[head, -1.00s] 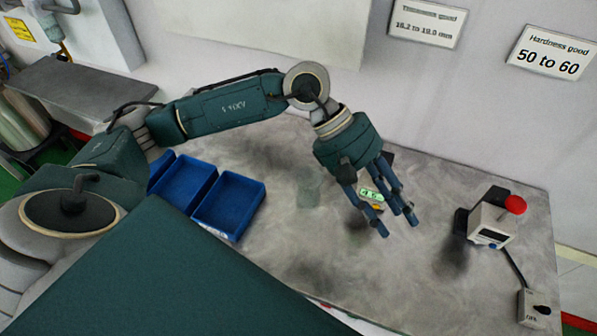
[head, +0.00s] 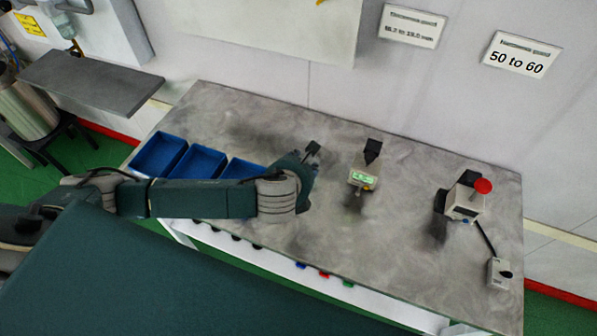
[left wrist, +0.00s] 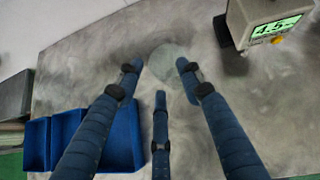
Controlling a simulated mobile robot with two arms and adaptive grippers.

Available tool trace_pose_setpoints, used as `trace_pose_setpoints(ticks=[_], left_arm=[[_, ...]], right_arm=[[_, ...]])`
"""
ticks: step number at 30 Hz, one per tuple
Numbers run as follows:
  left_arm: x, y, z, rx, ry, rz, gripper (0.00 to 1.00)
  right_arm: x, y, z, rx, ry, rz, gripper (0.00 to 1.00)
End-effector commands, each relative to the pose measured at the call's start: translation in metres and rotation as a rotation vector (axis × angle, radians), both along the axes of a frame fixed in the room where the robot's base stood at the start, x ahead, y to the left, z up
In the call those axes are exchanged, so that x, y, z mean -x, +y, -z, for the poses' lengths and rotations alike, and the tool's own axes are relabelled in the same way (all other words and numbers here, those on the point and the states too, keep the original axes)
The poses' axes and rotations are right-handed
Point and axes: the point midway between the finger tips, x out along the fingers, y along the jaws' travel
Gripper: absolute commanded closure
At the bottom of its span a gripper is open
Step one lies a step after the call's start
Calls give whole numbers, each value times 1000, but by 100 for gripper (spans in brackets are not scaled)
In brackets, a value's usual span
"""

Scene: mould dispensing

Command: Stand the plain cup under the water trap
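The plain cup shows as a faint, clear, round shape (left wrist: 167,62) in the left wrist view, on the grey bench. In the head view it is not visible, probably hidden behind my left gripper. My left gripper (head: 306,166) is low over the bench, beside the blue bins. In the left wrist view the gripper (left wrist: 160,72) is open, with its fingertips apart around the near side of the cup; I cannot tell whether any touches it. A clear bowl-like fitting (head: 64,24) on the wall unit at top left looks like the water trap. My right gripper is not in view.
Blue bins (head: 203,162) stand left of my gripper. A gauge with a green display (head: 363,174) stands close on the right; it also shows in the left wrist view (left wrist: 268,24). A red-knobbed tester (head: 466,202) is farther right. A dark shelf (head: 90,82) is at left.

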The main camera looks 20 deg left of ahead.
Motion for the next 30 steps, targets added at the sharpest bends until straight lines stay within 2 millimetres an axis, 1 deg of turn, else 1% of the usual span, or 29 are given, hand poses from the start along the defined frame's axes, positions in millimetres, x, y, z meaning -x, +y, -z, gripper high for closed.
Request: trace_pose_setpoints(ticks=[1, 2, 3, 5, 12, 19, 24, 27, 30], left_arm=[[9, 6, 5, -21, 34, -19, 62], [12, 9, 9, -30, 49, -27, 62], [14, 12, 13, -40, 62, -35, 62], [11, 15, 20, -48, 71, -42, 62], [-14, 21, 45, -47, 69, -42, 62], [-27, 23, 58, -45, 68, -42, 62], [-46, 27, 77, -45, 68, -42, 62], [-54, 29, 85, -45, 67, -42, 62], [-57, 29, 88, -44, 66, -40, 62]], right_arm=[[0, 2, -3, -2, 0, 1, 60], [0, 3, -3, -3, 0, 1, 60], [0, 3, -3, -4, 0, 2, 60], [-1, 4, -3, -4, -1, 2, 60], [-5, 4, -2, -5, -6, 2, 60], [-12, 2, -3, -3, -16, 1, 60], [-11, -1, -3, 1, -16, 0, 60], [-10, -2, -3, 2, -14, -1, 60], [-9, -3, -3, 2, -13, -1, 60]])
